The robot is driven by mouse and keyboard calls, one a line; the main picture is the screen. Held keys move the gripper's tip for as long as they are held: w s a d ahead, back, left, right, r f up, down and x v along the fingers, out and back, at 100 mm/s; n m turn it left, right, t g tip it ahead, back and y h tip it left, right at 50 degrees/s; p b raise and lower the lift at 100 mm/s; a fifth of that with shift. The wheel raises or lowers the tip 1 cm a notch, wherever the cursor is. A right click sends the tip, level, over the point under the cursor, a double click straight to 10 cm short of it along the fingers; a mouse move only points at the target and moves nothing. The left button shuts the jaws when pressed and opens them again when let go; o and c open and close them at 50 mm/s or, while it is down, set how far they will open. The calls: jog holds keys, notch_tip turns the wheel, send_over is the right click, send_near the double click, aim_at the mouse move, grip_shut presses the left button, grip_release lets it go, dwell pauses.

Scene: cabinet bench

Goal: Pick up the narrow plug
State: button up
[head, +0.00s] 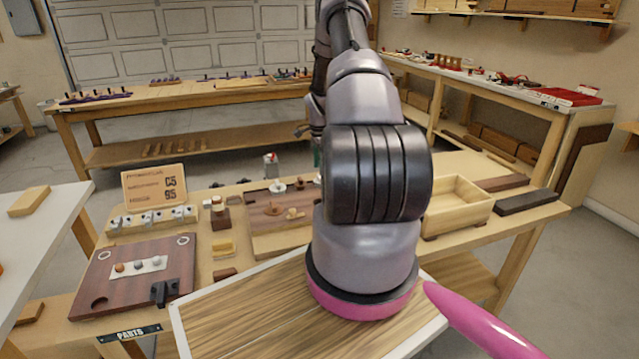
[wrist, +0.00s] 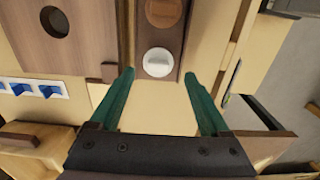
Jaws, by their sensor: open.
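In the wrist view my gripper (wrist: 158,75) is open, its two green fingers apart with nothing between them. A round white plug-like knob (wrist: 158,62) sits on a dark brown strip (wrist: 160,38), just beyond the fingertips and near the middle of the gap. A brown round piece (wrist: 163,11) lies farther along the same strip. I cannot tell for sure which piece is the narrow plug. In the head view my arm hides most of the gripper; only a sliver of green finger shows beside it. White round pieces (head: 278,187) stand on the bench left of the arm.
A brown board with round pieces (head: 262,237) lies left of my arm. An open wooden box (head: 457,208) stands to the right, with dark blocks (head: 527,201) beyond it. A sign (head: 154,187) and a dark panel (head: 108,283) are at the left.

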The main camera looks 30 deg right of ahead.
aim_at(319, 181)
notch_tip(319, 181, down, 5)
jog(key=shift+s+r, duration=0.1)
jog(key=shift+r, duration=0.05)
jog(key=c, duration=0.8)
jog(key=shift+c, duration=0.2)
jog(key=shift+r, duration=0.15)
